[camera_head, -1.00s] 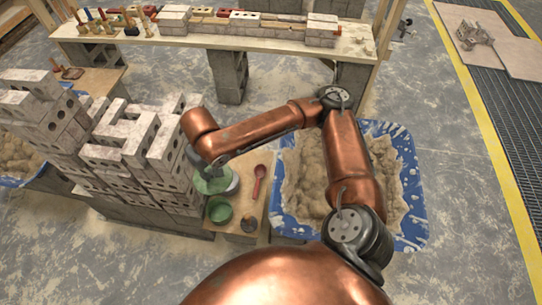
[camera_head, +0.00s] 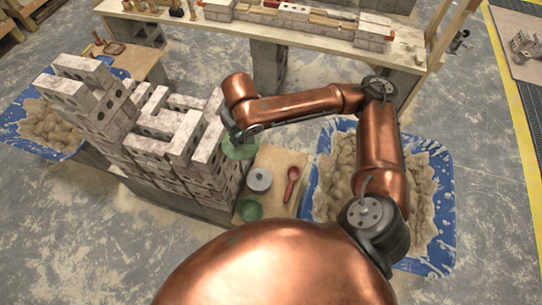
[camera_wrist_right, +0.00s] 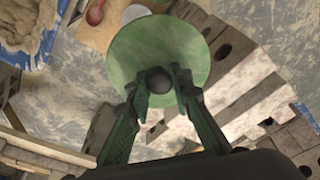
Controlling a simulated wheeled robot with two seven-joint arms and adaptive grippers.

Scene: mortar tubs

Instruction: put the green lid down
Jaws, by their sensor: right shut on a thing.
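The green lid (camera_head: 241,149) is a round disc held above the place where the brick stack meets the small wooden table. In the right wrist view the lid (camera_wrist_right: 157,45) shows its upper face and dark round knob (camera_wrist_right: 158,80). My right gripper (camera_head: 236,136) is shut on that knob; its fingertips (camera_wrist_right: 159,84) sit on either side of it. A green bowl (camera_head: 249,208) and a grey round pot (camera_head: 258,180) stand on the small table (camera_head: 281,158), clear of the lid. My left gripper is in neither view.
A red spoon (camera_head: 291,183) lies on the small table. A stepped stack of pale bricks (camera_head: 160,150) stands close on the left. A blue mortar tub (camera_head: 440,215) stands on the right. A long bench (camera_head: 230,30) with bricks and tools runs across the back.

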